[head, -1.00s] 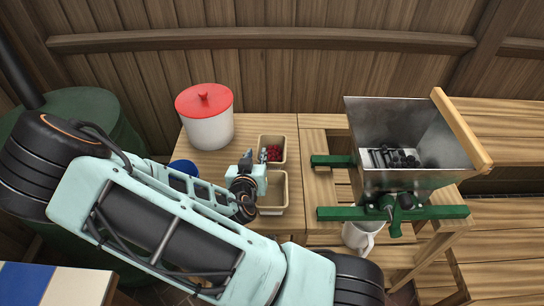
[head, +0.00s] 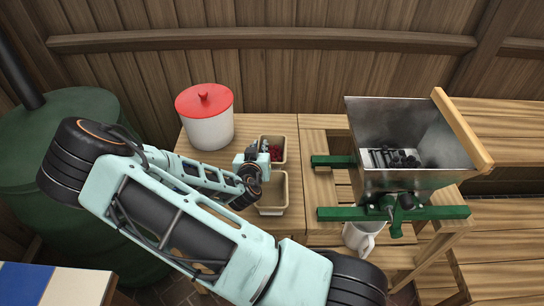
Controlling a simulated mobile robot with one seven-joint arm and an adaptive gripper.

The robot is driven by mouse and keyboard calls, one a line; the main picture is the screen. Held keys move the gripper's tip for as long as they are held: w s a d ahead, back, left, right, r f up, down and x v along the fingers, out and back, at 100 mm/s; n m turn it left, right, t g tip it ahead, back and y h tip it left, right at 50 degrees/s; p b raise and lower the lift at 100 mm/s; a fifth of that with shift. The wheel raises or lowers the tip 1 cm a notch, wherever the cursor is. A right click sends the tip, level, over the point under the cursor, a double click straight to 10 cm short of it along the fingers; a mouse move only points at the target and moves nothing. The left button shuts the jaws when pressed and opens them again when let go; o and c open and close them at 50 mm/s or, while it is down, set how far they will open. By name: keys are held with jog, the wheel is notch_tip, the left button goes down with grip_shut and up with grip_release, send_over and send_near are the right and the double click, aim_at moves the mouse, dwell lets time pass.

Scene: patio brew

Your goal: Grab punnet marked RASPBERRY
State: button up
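Two small tan punnets stand one behind the other on the wooden table. The back punnet (head: 279,143) holds red berries (head: 275,152); no lettering is legible on it. The front punnet (head: 274,208) looks empty, and I see no label on it either. My gripper (head: 265,150) is at the left side of the back punnet, over or against its left edge. The gripper and wrist hide part of this punnet. The fingers are too small and too covered to tell whether they are open or shut.
A white pot with a red lid (head: 205,118) stands behind and left of the punnets. A metal hopper mill (head: 415,160) on green beams (head: 330,214) stands to the right, with a white mug (head: 362,237) below it. A green barrel (head: 75,125) is at the left.

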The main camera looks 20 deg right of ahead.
grip_shut()
jog(key=shift+r, duration=0.1)
jog(key=shift+r, duration=0.4)
jog(key=shift+r+p, duration=0.3)
jog(key=shift+r, duration=0.65)
jog(key=s+d+r+p, duration=0.2)
jog(key=s+r+p, duration=0.8)
jog(key=s+p, duration=0.4)
jog(key=p, duration=0.3)
jog(key=shift+p, duration=0.3)
